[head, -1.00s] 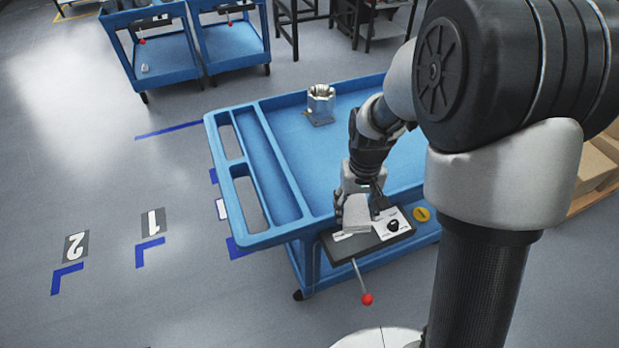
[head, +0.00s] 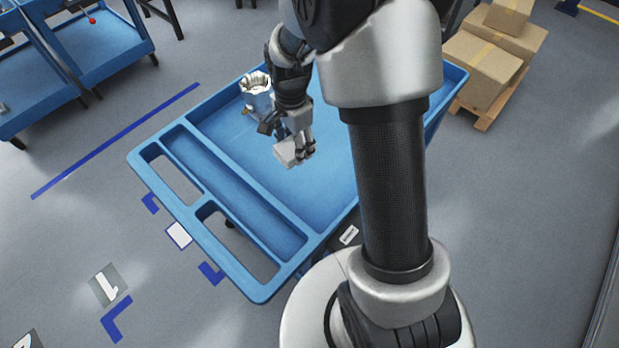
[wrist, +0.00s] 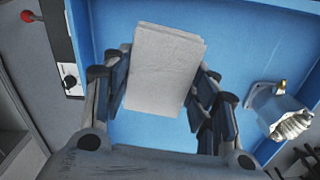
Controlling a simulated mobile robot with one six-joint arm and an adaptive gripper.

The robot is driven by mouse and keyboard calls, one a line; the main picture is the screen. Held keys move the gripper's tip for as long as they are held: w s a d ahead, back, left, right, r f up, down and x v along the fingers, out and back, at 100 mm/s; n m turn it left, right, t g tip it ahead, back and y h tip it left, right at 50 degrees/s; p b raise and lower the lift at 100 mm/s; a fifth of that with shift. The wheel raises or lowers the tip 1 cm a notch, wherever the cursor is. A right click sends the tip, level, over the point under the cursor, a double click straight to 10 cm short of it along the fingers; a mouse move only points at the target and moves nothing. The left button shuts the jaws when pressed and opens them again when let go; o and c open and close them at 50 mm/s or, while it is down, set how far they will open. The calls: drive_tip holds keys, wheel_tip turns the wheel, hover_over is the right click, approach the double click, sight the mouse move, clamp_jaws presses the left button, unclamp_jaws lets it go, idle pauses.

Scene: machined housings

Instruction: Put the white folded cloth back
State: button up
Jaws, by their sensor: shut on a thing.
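The white folded cloth (wrist: 162,72) is held between the two fingers of my gripper (wrist: 158,90), seen in the wrist view with blue tray surface behind it. In the head view the cloth (head: 289,152) hangs at the fingertips of my gripper (head: 298,149), over the blue cart's tray (head: 265,165). I cannot tell exactly how high above the tray it is. My gripper is shut on the cloth.
A machined metal housing (head: 256,90) stands on the cart's far side, and also shows at right in the wrist view (wrist: 285,118). Cardboard boxes (head: 482,68) are at the back right. The tray's middle is clear.

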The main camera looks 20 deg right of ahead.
sight(310, 180)
drive_tip(key=m, duration=0.1)
drive_tip(key=d+m, duration=0.1)
drive_tip(key=m, duration=0.1)
drive_tip(key=d+m, duration=0.1)
drive_tip(key=m, duration=0.1)
drive_tip(key=shift+w+r, duration=0.1)
drive_tip(key=shift+w, duration=0.05)
drive_tip(key=m, duration=0.3)
drive_tip(key=shift+w+d, duration=0.2)
drive_tip(key=shift+d, duration=0.15)
drive_tip(key=m, duration=0.2)
drive_tip(key=d+m, duration=0.1)
drive_tip(key=m, duration=0.1)
drive_tip(key=shift+w+d+m+p, duration=0.15)
drive_tip(key=shift+w+m+p, duration=0.05)
drive_tip(key=shift+m+p, duration=0.1)
drive_tip(key=f+m+b, duration=0.1)
drive_tip(key=f, duration=0.5)
drive_tip(key=f+m+b, duration=0.1)
drive_tip(key=f+b, duration=0.1)
drive_tip(key=f, duration=0.5)
drive_tip(key=d+f+m+b, duration=0.1)
drive_tip(key=f+b, duration=0.1)
drive_tip(key=f, duration=0.5)
drive_tip(key=shift+w+m, duration=0.2)
drive_tip(key=shift+m, duration=0.2)
drive_tip(key=shift+f+b, duration=0.1)
drive_tip(key=shift+b, duration=0.25)
